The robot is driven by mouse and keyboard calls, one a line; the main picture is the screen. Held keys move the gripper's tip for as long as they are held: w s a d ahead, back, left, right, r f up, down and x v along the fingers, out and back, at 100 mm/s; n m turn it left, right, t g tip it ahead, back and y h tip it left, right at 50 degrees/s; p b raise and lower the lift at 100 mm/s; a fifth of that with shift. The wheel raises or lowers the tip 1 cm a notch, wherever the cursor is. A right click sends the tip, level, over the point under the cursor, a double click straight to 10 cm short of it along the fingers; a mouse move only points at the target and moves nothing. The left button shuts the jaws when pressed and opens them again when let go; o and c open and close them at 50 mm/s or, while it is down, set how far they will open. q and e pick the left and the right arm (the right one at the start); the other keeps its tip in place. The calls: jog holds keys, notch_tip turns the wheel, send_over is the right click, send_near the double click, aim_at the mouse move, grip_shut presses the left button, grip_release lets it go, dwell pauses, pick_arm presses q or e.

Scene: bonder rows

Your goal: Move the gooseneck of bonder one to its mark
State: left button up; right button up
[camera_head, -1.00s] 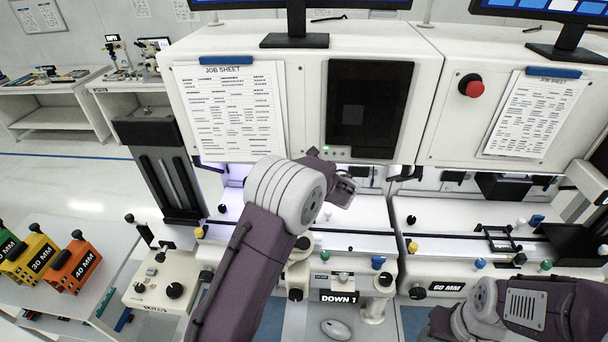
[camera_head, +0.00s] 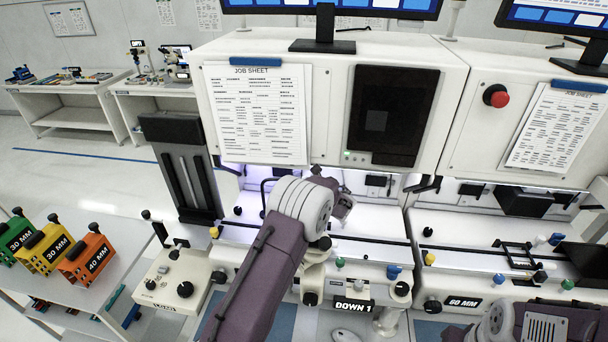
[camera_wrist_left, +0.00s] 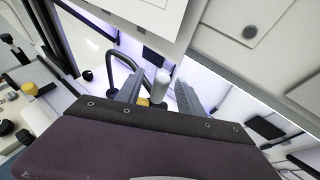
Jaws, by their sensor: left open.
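Bonder one (camera_head: 335,70) is the white machine in the middle of the head view, with a DOWN 1 label (camera_head: 352,305) at its front. A black bent tube, apparently the gooseneck (camera_head: 265,188), stands in its lit bay left of my left arm. In the left wrist view the gooseneck (camera_wrist_left: 84,60) arches just left of my fingers. My left gripper (camera_wrist_left: 159,78) is open, with a pale upright cylinder (camera_wrist_left: 161,88) showing between its fingers; contact cannot be told. In the head view this gripper (camera_head: 343,207) is partly hidden by my arm. No mark can be made out.
A second bonder (camera_head: 530,120) with a red button (camera_head: 496,95) and 60 MM label (camera_head: 464,303) adjoins on the right. A control box (camera_head: 170,280) sits front left. Green, yellow and orange blocks stand on a side table (camera_head: 60,285). The bay's upper housing hangs close above my left gripper.

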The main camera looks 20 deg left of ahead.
aim_at(306, 177)
pick_arm(q)
jog(key=x, duration=0.3)
jog(key=shift+w+d+p, duration=0.25)
jog(key=shift+p, duration=0.1)
jog(key=shift+s, duration=0.2)
jog(key=shift+s+r, duration=0.1)
jog(key=shift+c, duration=1.3)
grip_shut()
